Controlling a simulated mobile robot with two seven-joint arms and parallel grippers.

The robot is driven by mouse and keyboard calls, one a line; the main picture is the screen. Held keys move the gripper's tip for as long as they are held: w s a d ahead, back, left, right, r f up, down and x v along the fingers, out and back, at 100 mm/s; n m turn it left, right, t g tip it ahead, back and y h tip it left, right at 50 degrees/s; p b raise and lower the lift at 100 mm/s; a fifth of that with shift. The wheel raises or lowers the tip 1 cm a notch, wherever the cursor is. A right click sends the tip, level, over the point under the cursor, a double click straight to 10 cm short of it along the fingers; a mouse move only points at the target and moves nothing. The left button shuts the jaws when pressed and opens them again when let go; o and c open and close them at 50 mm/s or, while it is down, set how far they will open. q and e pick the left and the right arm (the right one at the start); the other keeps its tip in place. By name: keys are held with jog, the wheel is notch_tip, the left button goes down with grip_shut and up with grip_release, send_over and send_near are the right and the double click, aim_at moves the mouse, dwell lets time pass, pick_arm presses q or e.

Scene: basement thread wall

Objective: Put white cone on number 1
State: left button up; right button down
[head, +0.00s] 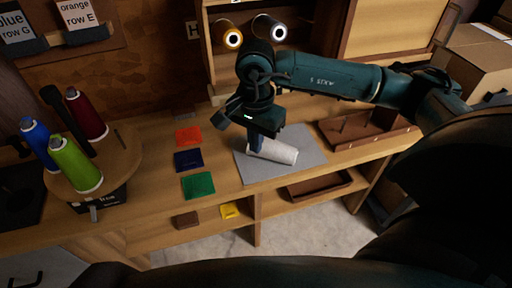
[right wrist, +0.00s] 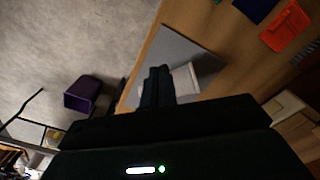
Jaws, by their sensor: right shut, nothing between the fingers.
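The white cone (head: 276,151) lies on its side on a grey mat (head: 305,143) on the workbench. My right gripper (head: 257,144) is shut and empty, pointing down at the cone's left end. I cannot tell whether it touches the cone. In the right wrist view the closed fingers (right wrist: 158,84) are beside the white cone (right wrist: 184,79), which they partly hide. I cannot make out a number 1 in these views. My left gripper is not in view.
Blue (head: 37,141), green (head: 75,164) and red (head: 86,116) cones stand on a round wooden stand (head: 117,160) at left. Orange (head: 188,136), navy (head: 188,161) and green (head: 198,185) squares lie left of the mat. A brown tray (head: 369,133) is right. Spools (head: 269,28) sit in the shelf behind.

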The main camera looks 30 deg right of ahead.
aim_at(270, 148)
notch_tip(270, 148, down, 10)
jog(key=shift+s+f+p, duration=0.1)
jog(key=shift+s+p, duration=0.05)
jog(key=shift+p, duration=0.2)
jog(key=d, duration=0.1)
jog(key=w+d, duration=0.1)
jog(key=shift+w+d+r+p, duration=0.15)
jog(key=shift+d+r+p, duration=0.05)
jog(key=shift+d+p, duration=0.15)
jog(key=shift+w+d, duration=0.3)
jog(key=shift+d, duration=0.2)
jog(key=shift+w+d+f+b, duration=0.15)
jog(key=shift+w+d+b, duration=0.15)
jog(key=shift+d+b, duration=0.2)
jog(key=shift+w+d+f+b, duration=0.1)
jog(key=shift+w+d+b, duration=0.25)
jog(key=shift+d, duration=0.25)
jog(key=shift+w+d+r, duration=0.1)
jog(key=shift+d, duration=0.2)
jog(key=shift+r, duration=0.15)
jog(key=shift+a, duration=0.2)
